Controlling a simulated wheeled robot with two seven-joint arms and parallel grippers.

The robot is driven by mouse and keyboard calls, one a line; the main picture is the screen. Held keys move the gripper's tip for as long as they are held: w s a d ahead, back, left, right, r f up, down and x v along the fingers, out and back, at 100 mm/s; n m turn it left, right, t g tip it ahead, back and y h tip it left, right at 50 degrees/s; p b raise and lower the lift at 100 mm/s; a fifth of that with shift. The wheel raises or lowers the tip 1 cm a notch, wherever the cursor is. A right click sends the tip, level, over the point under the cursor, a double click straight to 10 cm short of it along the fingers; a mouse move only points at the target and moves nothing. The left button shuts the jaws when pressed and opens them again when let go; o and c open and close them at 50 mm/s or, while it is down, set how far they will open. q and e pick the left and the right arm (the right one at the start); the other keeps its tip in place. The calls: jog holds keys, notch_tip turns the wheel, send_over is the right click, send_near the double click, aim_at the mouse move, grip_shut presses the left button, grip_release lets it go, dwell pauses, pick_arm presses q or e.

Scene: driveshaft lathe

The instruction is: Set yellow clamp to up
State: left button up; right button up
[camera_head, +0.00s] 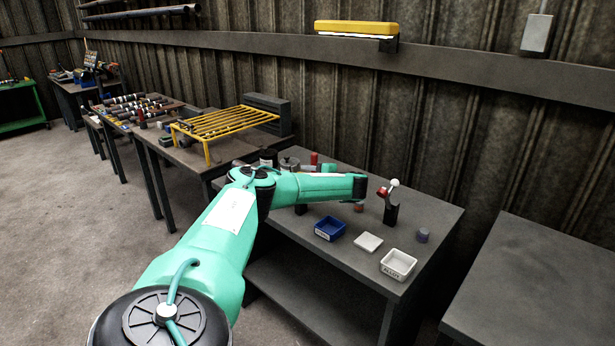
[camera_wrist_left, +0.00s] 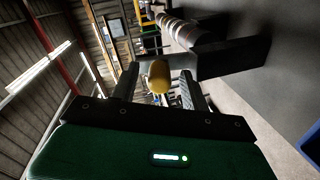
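In the left wrist view, the yellow clamp's rounded yellow end (camera_wrist_left: 158,76) shows between the two fingers of my left gripper (camera_wrist_left: 160,82). The fingers are spread, with gaps visible on both sides of the yellow end. I cannot tell how far in depth it lies from the fingertips. The rest of the clamp is largely hidden. In the head view my green left arm reaches over the near table and hides the yellow clamp and the gripper's fingers. My right gripper is in neither view.
A red clamp with a white tip (camera_head: 391,190) stands on a dark post right of my arm. A blue bin (camera_head: 330,229), a white tile (camera_head: 368,243), a white bin (camera_head: 398,264) and a grey-purple cylinder (camera_head: 423,235) sit on the table (camera_head: 345,262). A yellow rack (camera_head: 222,122) stands farther back.

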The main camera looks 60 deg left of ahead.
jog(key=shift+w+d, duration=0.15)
pick_arm(q)
jog(key=shift+d, duration=0.1)
jog(key=b+v, duration=0.1)
jog(key=v, duration=0.6)
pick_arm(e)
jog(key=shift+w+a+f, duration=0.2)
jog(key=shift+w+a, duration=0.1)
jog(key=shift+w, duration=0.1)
pick_arm(q)
jog(key=shift+d, duration=0.1)
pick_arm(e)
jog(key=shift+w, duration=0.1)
